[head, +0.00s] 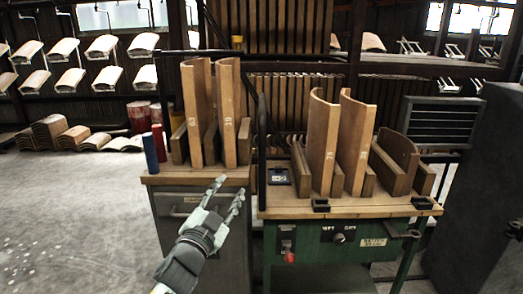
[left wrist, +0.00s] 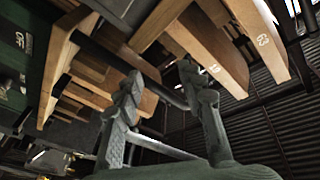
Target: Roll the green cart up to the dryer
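The green cart (head: 340,252) stands at centre right in the head view, with a wooden top, a green front panel and a red knob. Curved wooden boards (head: 322,140) stand upright on it. A black upright bar (head: 262,150) rises at its left edge. My left gripper (head: 231,188) is in front of the grey cabinet, left of the cart, with its fingers apart and empty. In the left wrist view the gripper (left wrist: 160,76) shows spread fingers, and a dark bar (left wrist: 112,55) passes beyond them; I cannot tell whether they touch. My right gripper is out of view. I cannot clearly identify the dryer.
A grey drawer cabinet (head: 200,205) with a wooden top holding boards stands close left of the cart. A large dark box (head: 480,190) and a slatted grey panel (head: 440,122) are at right. Wooden pieces (head: 60,135) lie at the back left. The floor at left is clear.

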